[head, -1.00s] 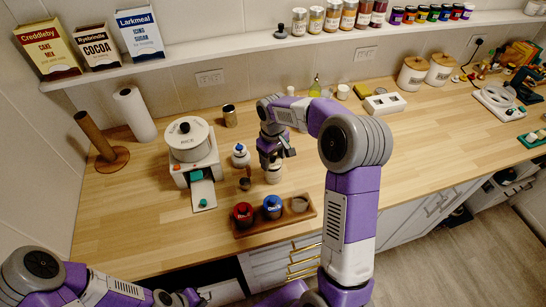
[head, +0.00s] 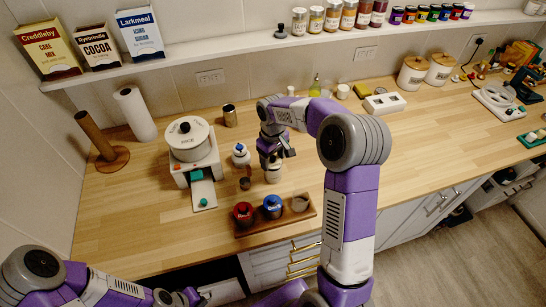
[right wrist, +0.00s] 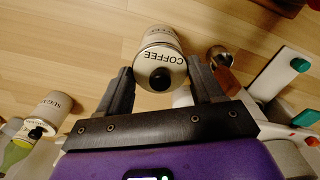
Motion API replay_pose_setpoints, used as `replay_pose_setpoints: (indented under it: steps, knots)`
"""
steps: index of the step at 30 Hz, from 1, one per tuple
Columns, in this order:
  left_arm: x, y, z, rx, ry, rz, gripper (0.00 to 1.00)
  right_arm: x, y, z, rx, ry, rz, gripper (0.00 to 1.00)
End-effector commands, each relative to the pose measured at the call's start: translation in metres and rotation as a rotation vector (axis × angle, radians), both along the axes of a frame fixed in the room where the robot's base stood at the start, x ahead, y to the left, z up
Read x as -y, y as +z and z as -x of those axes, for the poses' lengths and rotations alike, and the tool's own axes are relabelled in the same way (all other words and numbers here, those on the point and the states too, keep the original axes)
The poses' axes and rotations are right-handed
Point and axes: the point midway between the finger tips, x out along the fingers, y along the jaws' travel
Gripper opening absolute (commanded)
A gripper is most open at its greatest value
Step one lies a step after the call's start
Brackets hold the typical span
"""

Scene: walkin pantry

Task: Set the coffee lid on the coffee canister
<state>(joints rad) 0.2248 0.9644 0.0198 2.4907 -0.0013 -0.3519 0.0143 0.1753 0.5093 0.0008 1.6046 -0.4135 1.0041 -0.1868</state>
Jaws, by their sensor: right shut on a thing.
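The coffee lid (right wrist: 160,68), a pale disc marked COFFEE with a dark knob, is between the fingers of my right gripper (right wrist: 161,82), which is shut on it. The pale coffee canister (right wrist: 158,38) shows just beyond the lid in the right wrist view. In the head view the canister (head: 273,175) stands upright on the counter, directly below my right gripper (head: 272,160). The lid is hidden there by the gripper, and I cannot tell whether it touches the rim. My left gripper (head: 192,298) is low at the bottom left, away from the counter objects; its jaws are unclear.
A white bottle (head: 240,155) and a small brown jar (head: 244,184) stand just left of the canister. A wooden tray (head: 256,224) with jars is in front.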

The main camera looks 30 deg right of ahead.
Motion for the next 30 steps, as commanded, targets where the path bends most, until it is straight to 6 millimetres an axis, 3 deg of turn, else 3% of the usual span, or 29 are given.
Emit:
replay_pose_setpoints:
  steps: [23, 24, 30]
  knots:
    - [0.0, -0.0051, 0.0, 0.0, 0.0, 0.0, 0.0, -0.0001, -0.009, 0.0001, -0.001, 0.0, 0.0, 0.38]
    - [0.0, -0.005, 0.0, 0.0, 0.0, 0.0, 0.0, 0.0, -0.0089, 0.0001, -0.001, 0.0, 0.0, 0.7]
    - [0.0, -0.0047, 0.0, 0.0, 0.0, 0.0, 0.0, 0.0, -0.0085, 0.0001, 0.0, 0.0, 0.0, 0.96]
